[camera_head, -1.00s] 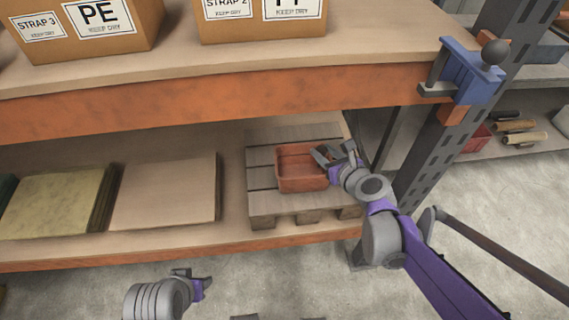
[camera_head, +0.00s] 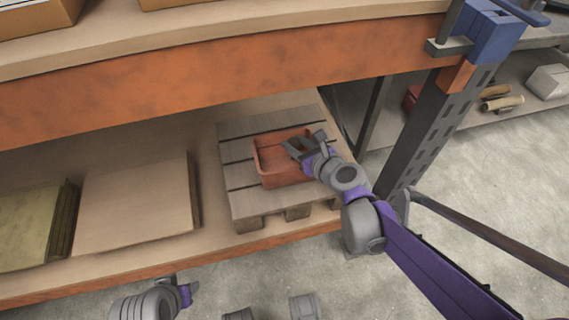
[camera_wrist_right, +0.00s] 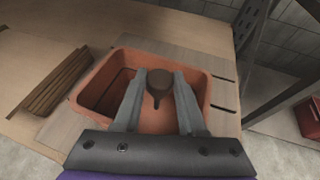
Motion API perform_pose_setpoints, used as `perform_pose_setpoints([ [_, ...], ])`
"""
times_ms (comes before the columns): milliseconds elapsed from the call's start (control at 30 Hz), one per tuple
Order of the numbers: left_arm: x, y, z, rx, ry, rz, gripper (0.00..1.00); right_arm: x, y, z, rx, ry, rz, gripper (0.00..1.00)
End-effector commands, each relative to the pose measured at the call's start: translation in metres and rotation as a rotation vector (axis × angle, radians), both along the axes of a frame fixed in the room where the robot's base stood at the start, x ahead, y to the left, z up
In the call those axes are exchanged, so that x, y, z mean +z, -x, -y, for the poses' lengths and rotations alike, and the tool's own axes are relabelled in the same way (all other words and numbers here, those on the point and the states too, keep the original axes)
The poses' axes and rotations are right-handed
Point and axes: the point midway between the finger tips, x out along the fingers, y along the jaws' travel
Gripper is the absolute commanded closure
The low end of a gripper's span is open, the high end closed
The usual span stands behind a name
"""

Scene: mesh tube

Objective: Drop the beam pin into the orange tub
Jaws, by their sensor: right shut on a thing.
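The orange tub (camera_head: 268,166) stands on a small pallet on the lower shelf; it also shows in the right wrist view (camera_wrist_right: 90,88). My right gripper (camera_head: 293,147) is over the tub. In the right wrist view it (camera_wrist_right: 160,82) is shut on the beam pin (camera_wrist_right: 159,84), a dark brown piece with a round head and a thin lower end. The pin shows against the tub's inside, within the rim's outline. In the head view I cannot make out the pin. My left gripper (camera_head: 187,293) is low in front of the shelf, and its jaws are too small to judge.
The grey pallet (camera_head: 240,192) lies under the tub. Flat boards (camera_head: 135,205) lie to its left on the lower shelf. The upper shelf's orange beam (camera_head: 200,103) runs above. A dark upright post (camera_head: 425,135) with a blue clamp (camera_head: 487,40) stands at the right.

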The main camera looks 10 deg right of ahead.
Motion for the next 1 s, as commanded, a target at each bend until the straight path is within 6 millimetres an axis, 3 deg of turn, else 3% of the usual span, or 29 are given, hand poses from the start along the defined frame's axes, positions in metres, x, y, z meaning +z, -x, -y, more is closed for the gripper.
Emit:
perform_pose_setpoints([
  [300, -0.003, -0.001, 0.0, 0.0, 0.0, -0.001, 0.5, -0.004, 0.0, 0.0, 0.0, 0.0, 0.0, 1.0],
  [333, -0.003, -0.001, 0.0, 0.0, 0.0, -0.001, 0.5, -0.004, 0.0, 0.0, 0.0, 0.0, 0.0, 0.57],
  [500, -0.003, -0.001, 0.0, 0.0, 0.0, -0.001, 0.5, -0.004, 0.0, 0.0, 0.0, 0.0, 0.0, 0.26],
  [833, -0.002, -0.001, 0.0, 0.0, 0.0, -0.001, 0.5, -0.003, 0.002, 0.001, 0.0, 0.0, 0.0, 0.25],
  [1000, 0.006, 0.001, 0.0, 0.0, 0.0, 0.002, 0.5, 0.006, 0.02, 0.006, -0.002, 0.0, 0.001, 0.25],
])
